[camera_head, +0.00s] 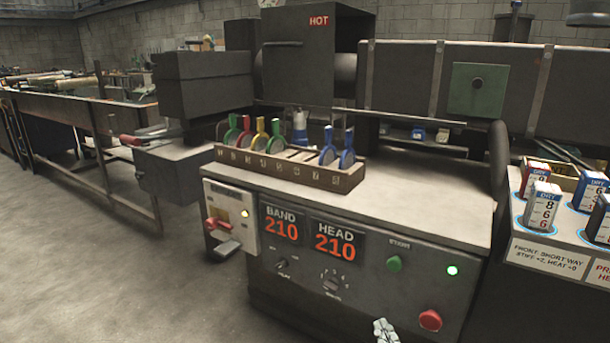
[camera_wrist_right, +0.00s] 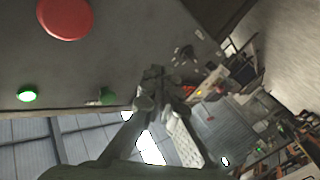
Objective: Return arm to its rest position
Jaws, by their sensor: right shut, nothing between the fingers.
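Only the tip of my right gripper (camera_head: 385,331) shows at the bottom edge of the head view, in front of the machine's control panel (camera_head: 375,290). It is left of and a little below the red button (camera_head: 430,320). In the right wrist view my right gripper (camera_wrist_right: 155,85) is shut and empty, with the panel face behind it. The red button (camera_wrist_right: 64,18) and a lit green lamp (camera_wrist_right: 27,95) show there at upper left. My left gripper is in neither view.
The machine top carries a wooden rack (camera_head: 300,168) of coloured discs. A dark box marked HOT (camera_head: 297,60) stands behind. Displays for BAND (camera_head: 281,224) and HEAD (camera_head: 335,240) read 210. A side stand (camera_head: 545,258) with DRY-labelled boxes is at right. Open floor (camera_head: 90,270) lies left.

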